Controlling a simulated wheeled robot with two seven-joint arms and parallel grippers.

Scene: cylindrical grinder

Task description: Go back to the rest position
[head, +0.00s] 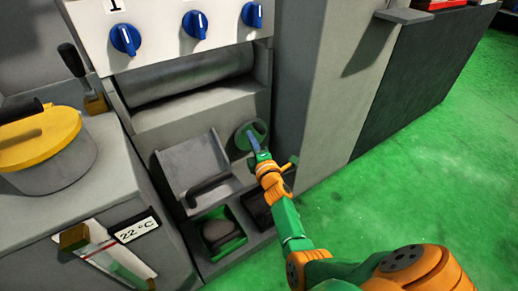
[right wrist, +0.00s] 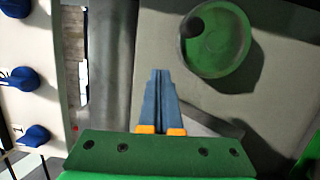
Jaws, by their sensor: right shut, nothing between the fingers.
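My right gripper (head: 254,140) is in front of the grey grinder, close to a round green disc (head: 243,133) on its front. In the right wrist view its two blue fingers (right wrist: 161,75) lie together with nothing between them. The green disc (right wrist: 225,45) with a dark knob (right wrist: 193,27) is ahead and to the right of the fingertips there, apart from them in the picture. My left gripper is not in view.
Blue knobs (head: 196,25) sit on the white panel above a grey roller (head: 185,78). A grey tray (head: 192,165) and a green-lined bin (head: 222,235) are below. A yellow-lidded pot (head: 45,150) stands at left. Green floor (head: 400,185) is clear at right.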

